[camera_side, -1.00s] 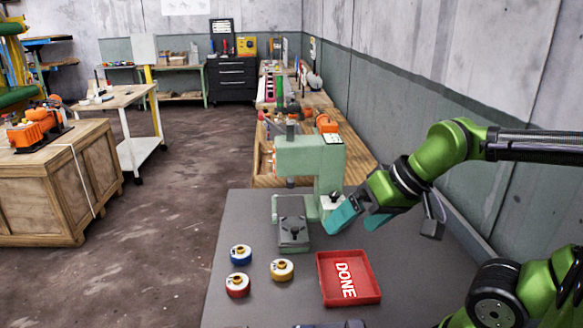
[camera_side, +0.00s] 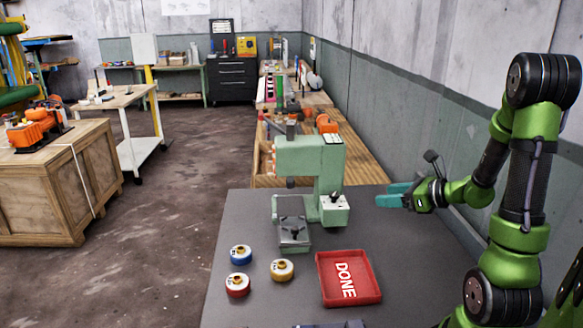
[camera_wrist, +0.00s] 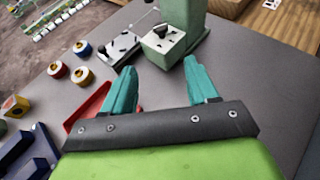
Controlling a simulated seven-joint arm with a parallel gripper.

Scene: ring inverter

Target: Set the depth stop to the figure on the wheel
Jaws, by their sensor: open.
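A pale green press (camera_side: 310,160) stands at the back of the grey bench. At its right foot is a box with a white top and a small dark knob (camera_side: 334,199); the box's top also shows in the wrist view (camera_wrist: 163,38). I cannot tell which part is the depth stop, and no figure on a wheel is readable. A grey plate fixture (camera_side: 294,232) sits below the press head. My gripper (camera_side: 378,200) is open and empty, right of the box and apart from it. In the wrist view its teal fingers (camera_wrist: 160,75) point towards the box across bare bench.
A red tray marked DONE (camera_side: 375,299) lies at the front. Left of it are three ring-shaped parts with brass centres: blue (camera_side: 240,255), red (camera_side: 237,285) and yellow (camera_side: 282,270). Blue items (camera_wrist: 35,150) show at the wrist view's lower left. The bench's right side is clear.

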